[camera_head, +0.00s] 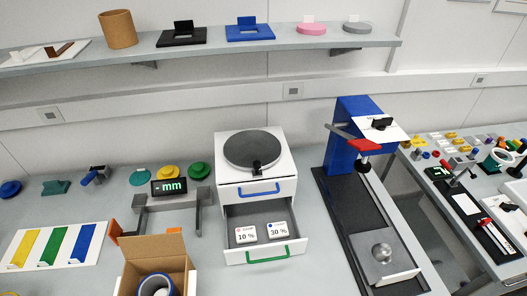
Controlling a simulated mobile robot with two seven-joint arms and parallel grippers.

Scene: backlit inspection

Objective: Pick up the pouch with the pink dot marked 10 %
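The pouch marked 10 % (246,234) is a small white packet with a small pink dot near its upper edge. It lies face up in the left part of an open lower drawer (234,258). A similar white pouch marked 30 % (278,232) with a blue dot lies to its right, with a small gap between them. The drawer has a green handle (267,255) and sticks out of a white cabinet. Neither of my grippers is in view.
The white cabinet (227,183) has a shut upper drawer with a blue handle and a grey disc (252,150) on top. An open cardboard box (160,250) stands at front left. A tall blue stand (345,150) rises at right. A measuring display (169,187) is left.

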